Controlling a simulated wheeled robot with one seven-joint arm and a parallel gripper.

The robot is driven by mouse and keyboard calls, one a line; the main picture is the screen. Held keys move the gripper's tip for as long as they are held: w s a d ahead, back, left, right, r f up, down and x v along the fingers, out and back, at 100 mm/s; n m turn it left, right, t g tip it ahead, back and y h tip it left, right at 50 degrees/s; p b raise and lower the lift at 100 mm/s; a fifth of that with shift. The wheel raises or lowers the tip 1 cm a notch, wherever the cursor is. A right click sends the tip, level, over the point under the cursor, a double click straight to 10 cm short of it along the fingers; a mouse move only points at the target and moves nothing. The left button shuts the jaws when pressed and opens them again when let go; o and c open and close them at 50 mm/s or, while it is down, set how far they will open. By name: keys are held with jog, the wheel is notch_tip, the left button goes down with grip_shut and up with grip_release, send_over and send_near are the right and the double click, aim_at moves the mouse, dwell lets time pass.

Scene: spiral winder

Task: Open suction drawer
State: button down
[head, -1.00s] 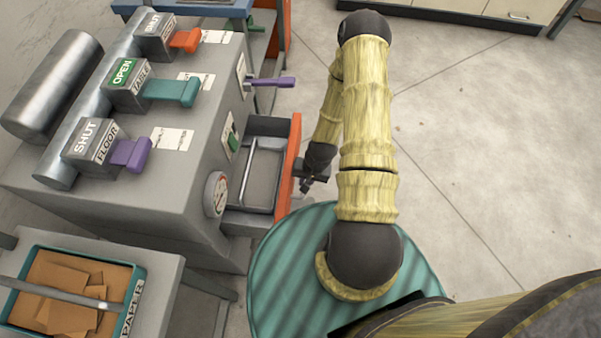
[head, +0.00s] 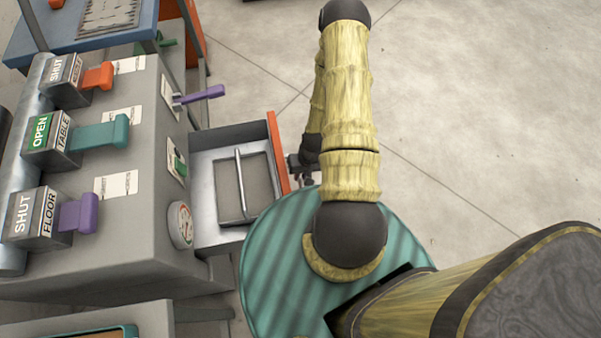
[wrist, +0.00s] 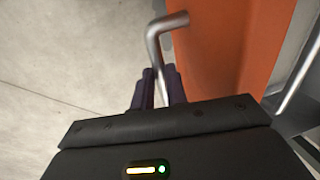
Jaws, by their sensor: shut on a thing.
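The suction drawer (head: 205,193) is a grey metal tray with an orange front (head: 278,152). It stands pulled out of the right side of the grey cabinet, with its inside and a thin metal bar in view. In the wrist view the orange front (wrist: 225,45) carries a bent metal handle (wrist: 153,45). My gripper (wrist: 157,88) is shut on this handle, with a dark finger on each side of it. In the head view my gripper (head: 303,178) is small and dark at the outer side of the drawer front, and the handle is hard to make out.
The cabinet top holds an orange lever (head: 98,77), a teal lever (head: 100,136) and a purple lever (head: 77,216), labelled SHUT, OPEN and SHUT. Another purple lever (head: 201,95) sticks out above the drawer. A gauge (head: 180,224) is beside it. Open floor (head: 460,130) lies to the right.

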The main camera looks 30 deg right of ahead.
jog(key=shift+d, duration=0.3)
jog(key=c, duration=1.4)
grip_release()
jog(key=shift+r, duration=0.1)
jog(key=s+d+r+p, duration=0.1)
jog(key=d+r+p, duration=0.2)
jog(key=r, duration=1.4)
